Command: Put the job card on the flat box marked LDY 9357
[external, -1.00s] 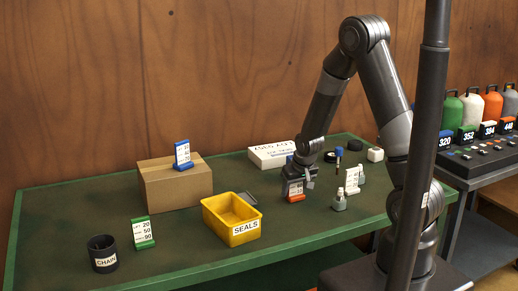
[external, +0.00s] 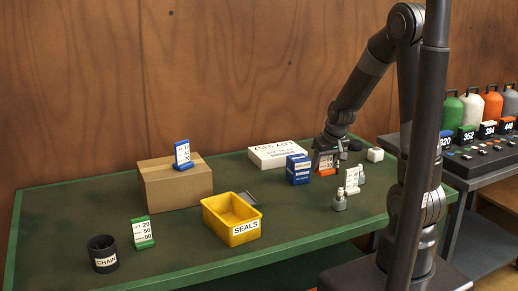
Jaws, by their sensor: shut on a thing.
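The flat white box marked LDY 9357 (external: 279,153) lies at the back of the green table, its lettering upside down in this view. My gripper (external: 326,160) is right of it, shut on a card with an orange base (external: 326,170). The card's white face shows only in part below the fingers. Whether it clears the table is hard to tell. Similar stand cards are a blue one (external: 183,155) on the cardboard box and a green one (external: 143,232) at the front left. None visibly reads "job card".
Small bottle-like items (external: 340,200) and a white card (external: 351,182) stand just in front. A yellow SEALS bin (external: 232,218), cardboard box (external: 175,187) and black CHAIN cup (external: 102,253) are further left.

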